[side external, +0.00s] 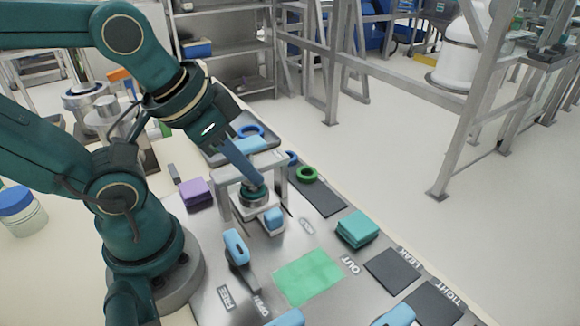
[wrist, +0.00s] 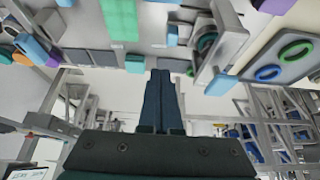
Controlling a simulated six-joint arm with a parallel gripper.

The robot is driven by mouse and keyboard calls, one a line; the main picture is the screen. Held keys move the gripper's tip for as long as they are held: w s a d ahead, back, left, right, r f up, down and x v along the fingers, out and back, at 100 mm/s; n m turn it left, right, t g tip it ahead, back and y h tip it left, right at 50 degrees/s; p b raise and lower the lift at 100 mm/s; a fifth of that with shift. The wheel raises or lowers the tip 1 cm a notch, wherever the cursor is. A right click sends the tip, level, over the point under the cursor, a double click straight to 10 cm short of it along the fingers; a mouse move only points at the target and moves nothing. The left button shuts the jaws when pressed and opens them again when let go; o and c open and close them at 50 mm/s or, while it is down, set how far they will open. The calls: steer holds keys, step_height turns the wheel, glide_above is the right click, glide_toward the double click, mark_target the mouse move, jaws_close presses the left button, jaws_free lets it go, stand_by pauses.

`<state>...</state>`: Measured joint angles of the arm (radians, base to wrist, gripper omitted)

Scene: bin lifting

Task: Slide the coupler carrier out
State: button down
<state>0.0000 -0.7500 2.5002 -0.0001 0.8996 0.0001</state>
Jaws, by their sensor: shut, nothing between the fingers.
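The coupler carrier (side external: 271,229) is a pale plate with a light-blue grip block (side external: 273,216) at its front end. It sits partly under a grey metal bridge frame (side external: 226,205). A round dark-green and metal coupler (side external: 254,199) stands on it within the frame. My gripper (side external: 259,182) points down at a slant, with its tips at the coupler's top; I cannot tell whether they touch it. In the wrist view its two dark fingers (wrist: 160,74) are together and empty. The grip block also shows in the wrist view (wrist: 172,36), apart from the fingertips.
A purple block (side external: 196,191) lies left of the frame. A blue-handled lever (side external: 236,246) and a green patch (side external: 309,277) lie in front. A teal block (side external: 357,228) is at the right. A tray (side external: 218,155) with a blue ring (side external: 250,131) is behind.

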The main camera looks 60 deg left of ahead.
steer(key=c, duration=0.9)
jaws_free()
steer(key=shift+w+r, duration=0.15)
steer(key=shift+o, duration=1.3)
steer(key=shift+w+r, duration=0.1)
steer(key=shift+w, duration=0.2)
steer(key=g, duration=0.5)
glide_above(273, 212)
step_height(273, 212, down, 8)
steer(key=shift+w+d+f, duration=0.1)
steer(key=shift+f+g, duration=0.3)
steer(key=shift+f, duration=2.45)
